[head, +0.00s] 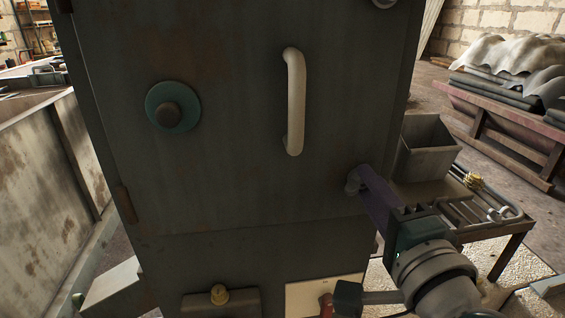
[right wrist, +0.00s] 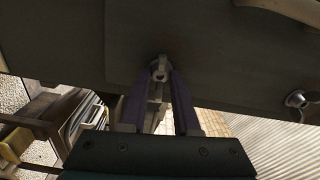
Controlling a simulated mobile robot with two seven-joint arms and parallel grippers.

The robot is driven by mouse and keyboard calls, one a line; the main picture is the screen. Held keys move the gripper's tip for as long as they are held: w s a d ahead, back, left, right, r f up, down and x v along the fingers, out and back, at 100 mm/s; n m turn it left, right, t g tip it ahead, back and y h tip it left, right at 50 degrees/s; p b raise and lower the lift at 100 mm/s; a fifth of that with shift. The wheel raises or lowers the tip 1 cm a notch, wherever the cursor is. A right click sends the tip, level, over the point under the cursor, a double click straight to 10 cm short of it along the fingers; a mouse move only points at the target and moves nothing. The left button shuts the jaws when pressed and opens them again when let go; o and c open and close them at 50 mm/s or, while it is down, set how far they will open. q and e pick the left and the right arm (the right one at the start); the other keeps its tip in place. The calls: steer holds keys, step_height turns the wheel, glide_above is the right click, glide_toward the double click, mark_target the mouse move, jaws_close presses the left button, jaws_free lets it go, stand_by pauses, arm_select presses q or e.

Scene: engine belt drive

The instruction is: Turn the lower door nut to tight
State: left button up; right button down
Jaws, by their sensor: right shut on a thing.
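The lower door nut (head: 353,182) is a small grey nut with a lobe, at the lower right edge of the dark cabinet door (head: 230,120). My right gripper (head: 363,180) reaches it from the lower right, and its purple fingers are shut on the nut. In the right wrist view the nut (right wrist: 159,66) shows between the two finger ends (right wrist: 160,76). The fingers hide part of it. A nut's exact angle of tightness is hard to read here. My left gripper is not in view.
A pale door handle (head: 294,102) and a round green-rimmed knob (head: 172,108) stand out from the door. Another nut (head: 383,3) sits at the door's upper right, also in the right wrist view (right wrist: 297,100). A grey bin (head: 425,148) and a low table (head: 490,228) stand at right.

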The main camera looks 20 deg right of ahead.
steer(key=shift+m, duration=0.6)
steer(key=c, duration=0.6)
jaws_free()
steer(key=shift+c, duration=0.2)
steer(key=b+v, duration=0.2)
steer(key=v, duration=0.8)
steer(key=shift+d, duration=0.1)
